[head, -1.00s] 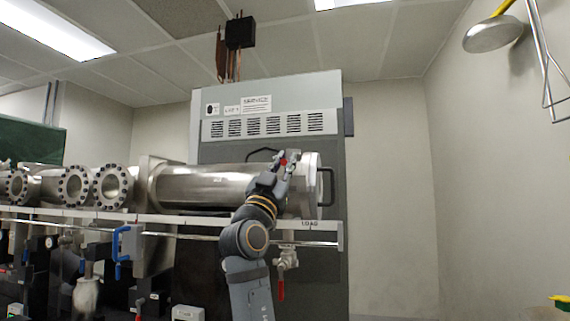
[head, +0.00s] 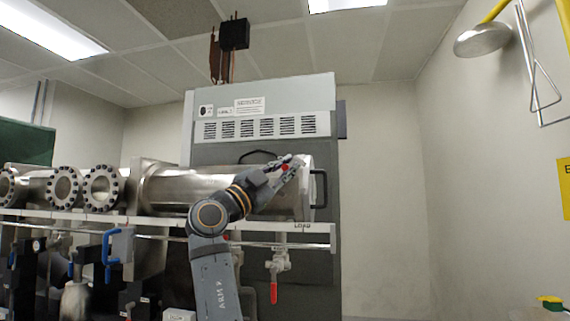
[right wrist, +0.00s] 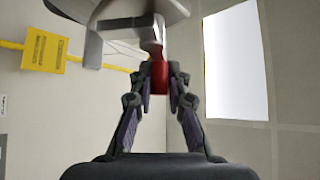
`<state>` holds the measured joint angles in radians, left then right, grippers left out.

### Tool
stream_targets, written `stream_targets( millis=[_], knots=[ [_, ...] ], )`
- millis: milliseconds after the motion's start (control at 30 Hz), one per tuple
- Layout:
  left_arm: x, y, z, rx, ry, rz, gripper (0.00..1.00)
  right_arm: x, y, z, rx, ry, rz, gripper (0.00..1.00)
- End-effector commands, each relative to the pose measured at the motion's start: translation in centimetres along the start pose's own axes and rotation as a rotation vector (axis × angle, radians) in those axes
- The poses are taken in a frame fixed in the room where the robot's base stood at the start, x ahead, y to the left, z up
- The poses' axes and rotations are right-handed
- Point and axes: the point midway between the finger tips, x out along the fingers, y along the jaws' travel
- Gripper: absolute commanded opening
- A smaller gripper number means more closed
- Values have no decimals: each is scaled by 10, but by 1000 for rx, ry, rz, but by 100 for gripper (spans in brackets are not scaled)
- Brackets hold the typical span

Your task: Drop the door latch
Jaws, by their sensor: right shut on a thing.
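The load-lock chamber is a long steel cylinder (head: 185,186) with a round door flange (head: 306,180) at its right end, seen in the head view. A black handle (head: 320,188) sits on the door's outer face. My right gripper (head: 290,164) is at the top of the door end, shut on the red latch grip (head: 285,167). In the right wrist view, the red grip (right wrist: 158,76) lies between the fingertips (right wrist: 159,83), below a grey metal part (right wrist: 145,30). My gripper hides much of the latch. My left gripper is out of view.
A white rail labelled LOAD (head: 303,227) runs under the chamber. A valve with a red lever (head: 273,292) hangs below it. A grey cabinet (head: 262,95) stands behind. The space right of the door is free up to the wall.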

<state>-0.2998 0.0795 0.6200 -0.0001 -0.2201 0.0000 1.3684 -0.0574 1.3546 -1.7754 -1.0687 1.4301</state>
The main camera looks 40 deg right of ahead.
Motion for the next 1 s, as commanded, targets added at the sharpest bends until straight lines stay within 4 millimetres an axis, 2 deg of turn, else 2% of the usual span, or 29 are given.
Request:
stream_targets(
  millis=[567,600,733,1000],
  knots=[
    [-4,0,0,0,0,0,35,2,-1,-3,31,3,20,0],
    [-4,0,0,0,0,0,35,2,-1,-3,31,3,20,20],
    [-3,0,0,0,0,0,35,1,0,-2,29,2,22,37],
    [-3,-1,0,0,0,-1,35,0,1,-1,27,1,24,38]
  ],
)
